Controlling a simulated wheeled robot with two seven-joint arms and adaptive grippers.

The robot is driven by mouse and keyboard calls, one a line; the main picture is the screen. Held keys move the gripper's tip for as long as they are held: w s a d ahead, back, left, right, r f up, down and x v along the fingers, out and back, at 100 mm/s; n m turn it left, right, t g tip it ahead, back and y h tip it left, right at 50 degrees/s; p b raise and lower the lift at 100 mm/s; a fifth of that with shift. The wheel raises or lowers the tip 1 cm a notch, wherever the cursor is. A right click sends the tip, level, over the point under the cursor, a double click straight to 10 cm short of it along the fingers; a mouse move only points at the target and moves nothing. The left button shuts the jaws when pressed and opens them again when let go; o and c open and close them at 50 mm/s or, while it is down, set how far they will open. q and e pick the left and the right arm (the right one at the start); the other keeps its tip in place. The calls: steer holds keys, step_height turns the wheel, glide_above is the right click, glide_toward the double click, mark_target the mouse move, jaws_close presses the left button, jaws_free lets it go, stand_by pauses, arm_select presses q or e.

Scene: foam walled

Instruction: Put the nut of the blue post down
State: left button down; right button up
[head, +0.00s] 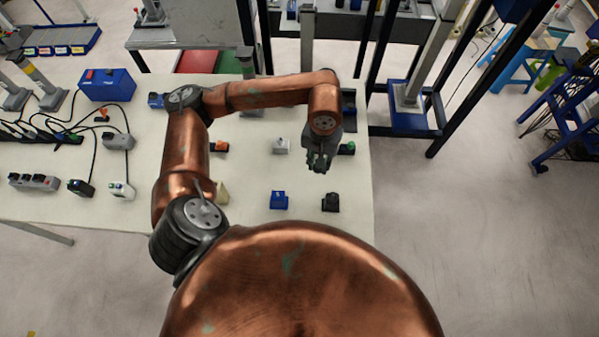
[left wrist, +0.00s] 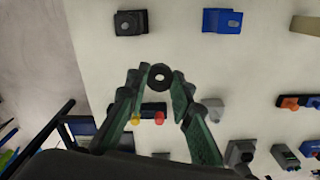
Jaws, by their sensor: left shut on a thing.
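My left gripper (head: 318,162) hangs over the right part of the pale table in the head view. In the left wrist view its two green-padded fingers (left wrist: 157,85) are shut on a dark round nut (left wrist: 159,77) with a hole through it, held at the fingertips above the table. In the head view I cannot make out the nut at the gripper. A small blue block (head: 279,200) stands on the table, left of and nearer than the gripper; it also shows in the left wrist view (left wrist: 222,21). I cannot tell whether it bears the blue post. My right gripper is not in view.
A black block (head: 330,202) stands right of the blue one. A grey-white block (head: 281,146), an orange-topped piece (head: 218,146) and a beige wedge (head: 221,192) are around. Cables and plug strips (head: 33,182) lie at left. Bare table (head: 285,175) lies between the block rows.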

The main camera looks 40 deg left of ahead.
arm_select(q)
steer(key=s+a+f+n, duration=0.15)
steer(key=s+n, duration=0.35)
steer(key=n, duration=0.5)
steer(key=s+a+f+n, duration=0.15)
steer(key=s+n, duration=0.35)
steer(key=n, duration=0.5)
glide_above(306, 176)
steer(key=s, duration=0.1)
steer(key=f, duration=0.9)
steer(key=shift+d+f, duration=0.1)
steer(key=shift+d, duration=0.1)
steer(key=shift+w+a+f, duration=0.15)
steer(key=shift+w+f, duration=0.35)
steer(key=shift+f, duration=0.15)
step_height(306, 176, down, 3)
steer(key=shift+p, duration=0.4)
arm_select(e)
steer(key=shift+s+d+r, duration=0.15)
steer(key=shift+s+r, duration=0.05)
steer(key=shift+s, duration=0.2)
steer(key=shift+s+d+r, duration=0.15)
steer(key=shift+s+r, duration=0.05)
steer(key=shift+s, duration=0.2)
